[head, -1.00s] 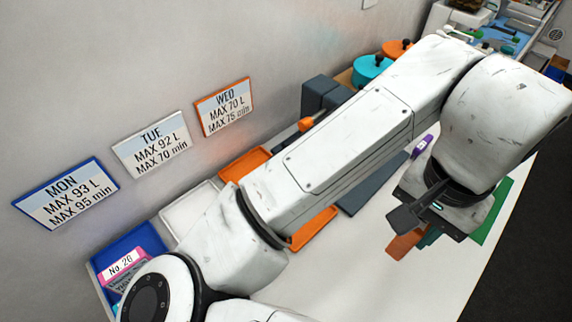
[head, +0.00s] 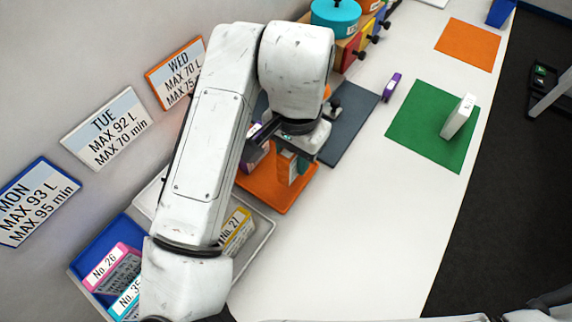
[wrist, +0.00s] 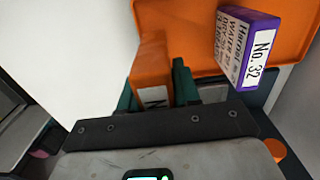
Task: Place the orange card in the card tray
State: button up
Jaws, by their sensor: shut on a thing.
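My gripper (wrist: 153,95) is shut on the orange card (wrist: 153,62), which stands on edge between the green fingers with part of a white label showing. In the head view the card (head: 283,168) is over the orange tray (head: 262,194), partly hidden by my gripper (head: 292,166). I cannot tell whether its lower edge touches the tray floor. The orange tray also shows in the wrist view (wrist: 185,12). A purple card, No. 32 (wrist: 243,48), stands in it beside the held card, apart from it.
A blue tray (head: 82,262) holds cards No. 26 and No. 35; a white tray (head: 262,235) holds yellow card No. 27. A dark grey mat (head: 350,122) lies beyond the orange tray. A white box (head: 459,116) stands on a green mat (head: 415,115). The near counter is clear.

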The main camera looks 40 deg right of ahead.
jog(key=shift+w+a+f, duration=0.35)
jog(key=shift+w+f, duration=0.15)
jog(key=shift+f, duration=0.25)
jog(key=shift+w+f, duration=0.15)
jog(key=shift+f, duration=1.55)
jog(key=shift+f, duration=0.1)
jog(key=shift+f, duration=0.1)
jog(key=o, duration=1.1)
jog(key=shift+c, duration=0.2)
notch_tip(320, 180, up, 12)
jog(key=shift+r, duration=0.25)
